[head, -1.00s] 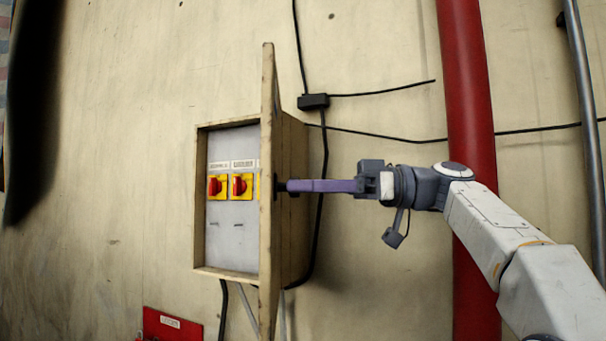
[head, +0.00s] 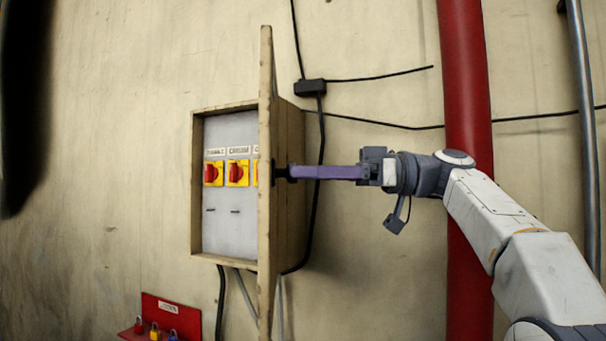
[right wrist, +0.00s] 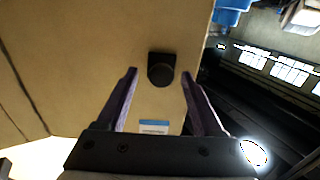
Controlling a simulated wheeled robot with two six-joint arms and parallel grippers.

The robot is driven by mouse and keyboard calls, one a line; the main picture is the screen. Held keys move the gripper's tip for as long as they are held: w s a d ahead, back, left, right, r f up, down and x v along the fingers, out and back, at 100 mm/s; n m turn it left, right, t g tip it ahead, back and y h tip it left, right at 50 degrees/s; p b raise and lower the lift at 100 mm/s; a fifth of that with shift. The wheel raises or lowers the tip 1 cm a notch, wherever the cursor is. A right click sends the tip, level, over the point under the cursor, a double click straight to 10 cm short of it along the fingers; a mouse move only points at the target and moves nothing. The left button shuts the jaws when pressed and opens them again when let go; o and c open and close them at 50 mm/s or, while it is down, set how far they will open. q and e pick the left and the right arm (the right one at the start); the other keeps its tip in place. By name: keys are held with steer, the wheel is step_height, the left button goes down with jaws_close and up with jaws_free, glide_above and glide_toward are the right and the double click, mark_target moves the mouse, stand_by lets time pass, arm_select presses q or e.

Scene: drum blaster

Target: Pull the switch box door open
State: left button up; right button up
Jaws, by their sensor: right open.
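The switch box (head: 295,190) is a beige metal box on the wall in the head view. Its door (head: 266,90) stands swung out and shows nearly edge-on, so the grey inner panel (head: 230,232) with red and yellow rotary switches (head: 238,173) is exposed left of it. My right gripper (head: 287,172), with purple fingers, is on the right of the door at its outer face. My left gripper is not in view.
A red pipe (head: 468,110) runs down the wall behind my right arm, and a grey pipe (head: 582,120) stands farther right. A red rack (head: 180,313) with padlocks is below the box. Black cables (head: 318,130) run along the wall.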

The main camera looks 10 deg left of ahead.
steer(key=p+v, duration=0.1)
steer(key=v, duration=0.8)
steer(key=shift+d, duration=0.4)
steer(key=shift+w, duration=0.1)
